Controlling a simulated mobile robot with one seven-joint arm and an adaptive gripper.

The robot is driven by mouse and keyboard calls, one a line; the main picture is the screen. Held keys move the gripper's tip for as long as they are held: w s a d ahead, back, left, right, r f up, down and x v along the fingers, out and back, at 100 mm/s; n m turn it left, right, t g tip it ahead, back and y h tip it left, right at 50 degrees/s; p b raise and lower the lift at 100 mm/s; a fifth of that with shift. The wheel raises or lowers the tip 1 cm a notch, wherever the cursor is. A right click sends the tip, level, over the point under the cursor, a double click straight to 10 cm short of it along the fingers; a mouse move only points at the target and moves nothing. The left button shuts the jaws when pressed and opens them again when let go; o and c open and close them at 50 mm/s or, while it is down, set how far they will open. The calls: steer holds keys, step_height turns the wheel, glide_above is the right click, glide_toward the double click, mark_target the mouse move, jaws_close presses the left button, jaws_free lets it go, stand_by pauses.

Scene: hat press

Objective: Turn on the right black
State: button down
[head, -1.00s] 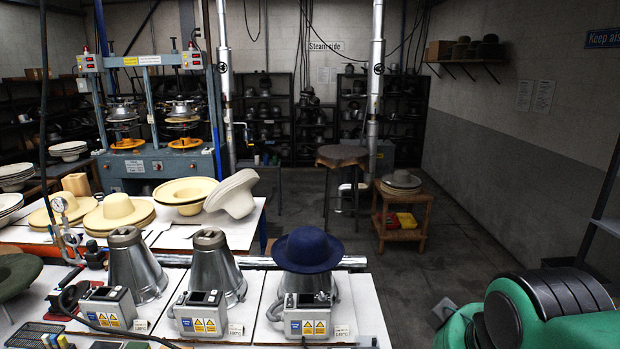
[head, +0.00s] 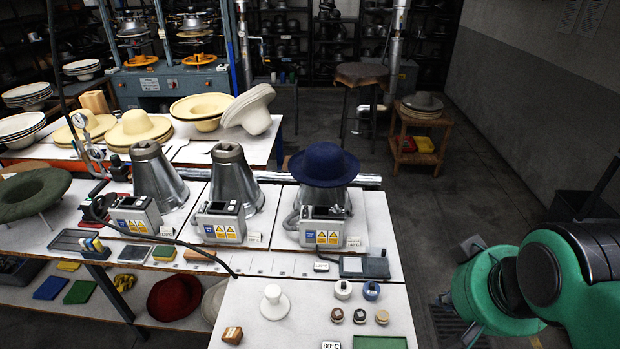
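Nothing here is clearly labelled the "right black". Three metal cone-shaped heated blocks stand in a row on the white table. The right one (head: 310,196) carries a dark blue felt hat (head: 323,164) that covers its top. A grey control box (head: 322,228) with a dark panel and yellow warning labels sits in front of it. The middle block (head: 233,180) and left block (head: 156,177) are bare, each with a similar box, the middle box (head: 220,223) and left box (head: 136,216). Switch positions are too small to tell. My gripper is out of view; only green and black arm parts show at right.
A lower white table (head: 250,318) in front holds a small white hat form (head: 274,302), several small knobs and a green mat (head: 380,342). A dark device (head: 364,267) lies right of centre. Cream hats (head: 137,127) stand behind.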

steer(key=w+a+r+n+g+p, duration=0.15)
steer(key=w+r, duration=0.25)
steer(key=w, duration=0.4)
steer(key=w+a+r+n+p, duration=0.2)
steer(key=w+r+n, duration=0.1)
steer(key=w, duration=0.5)
steer(key=n+g+p, duration=0.3)
steer(key=n+p, duration=0.8)
steer(key=n, duration=0.2)
glide_above(305, 209)
steer(key=s, duration=0.2)
step_height(305, 209, down, 23)
steer(key=shift+s+r+t, duration=0.1)
steer(key=shift+t, duration=0.15)
steer(key=f, duration=0.4)
steer(key=w+f+p, duration=0.1)
steer(key=f, duration=0.4)
steer(key=w+f, duration=0.1)
steer(key=f, duration=0.3)
steer(key=shift+f, duration=0.4)
steer(key=shift+f, duration=0.1)
